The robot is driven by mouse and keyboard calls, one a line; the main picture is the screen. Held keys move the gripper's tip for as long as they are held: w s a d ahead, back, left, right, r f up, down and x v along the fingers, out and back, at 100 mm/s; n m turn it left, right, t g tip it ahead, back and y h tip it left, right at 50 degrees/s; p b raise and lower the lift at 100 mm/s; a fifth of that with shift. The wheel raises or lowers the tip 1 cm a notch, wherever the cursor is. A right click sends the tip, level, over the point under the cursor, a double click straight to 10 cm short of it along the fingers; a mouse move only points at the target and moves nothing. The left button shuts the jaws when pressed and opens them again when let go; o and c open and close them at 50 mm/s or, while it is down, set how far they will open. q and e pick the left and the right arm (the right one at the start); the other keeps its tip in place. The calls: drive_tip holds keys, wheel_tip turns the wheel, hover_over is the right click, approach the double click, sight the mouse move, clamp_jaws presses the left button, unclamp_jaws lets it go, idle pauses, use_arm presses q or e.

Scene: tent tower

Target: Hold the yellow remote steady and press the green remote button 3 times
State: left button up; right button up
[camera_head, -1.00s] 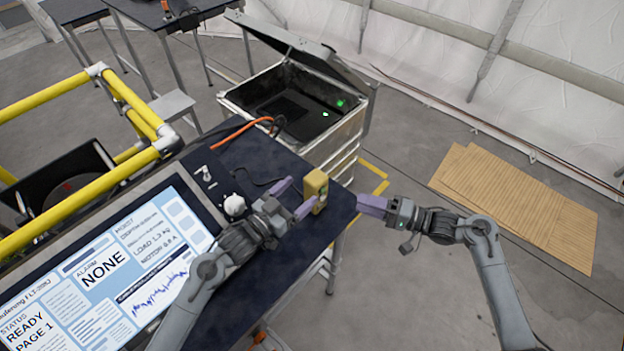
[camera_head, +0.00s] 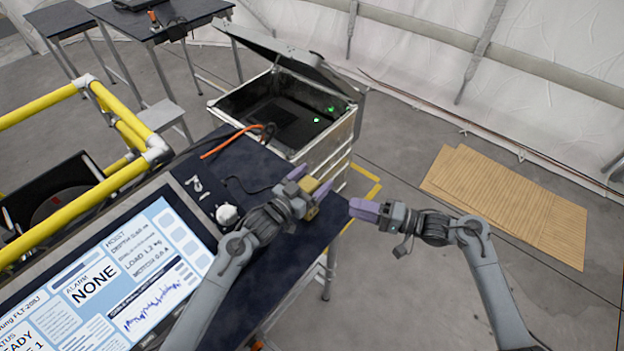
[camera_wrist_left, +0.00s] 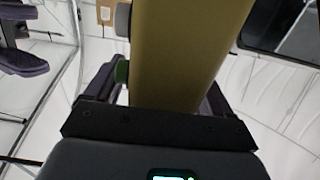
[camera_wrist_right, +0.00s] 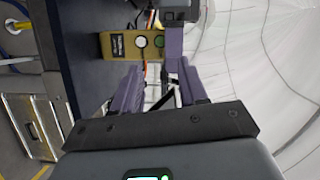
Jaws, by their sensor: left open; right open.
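The yellow remote (camera_head: 311,196) stands near the right edge of the dark table. My left gripper (camera_head: 316,187) is open with its fingers on either side of the remote; the remote's body (camera_wrist_left: 185,55) fills the space between them in the left wrist view. The green button (camera_wrist_left: 122,71) and a grey-white button (camera_wrist_left: 123,20) stick out on one side there. The right wrist view shows the remote (camera_wrist_right: 118,46) with its labelled face and the green button (camera_wrist_right: 160,41) toward my right gripper. My right gripper (camera_head: 364,209) is open and empty, just off the table's edge, apart from the remote.
A large screen panel (camera_head: 130,270) covers the table's left part. An open metal crate (camera_head: 335,140) stands beyond the table. Yellow rails (camera_head: 70,215) are at left.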

use_arm(q)
drive_tip(key=c, duration=1.2)
drive_tip(key=shift+c, duration=0.5)
use_arm(e)
clamp_jaws()
use_arm(q)
drive_tip(key=shift+f, duration=0.1)
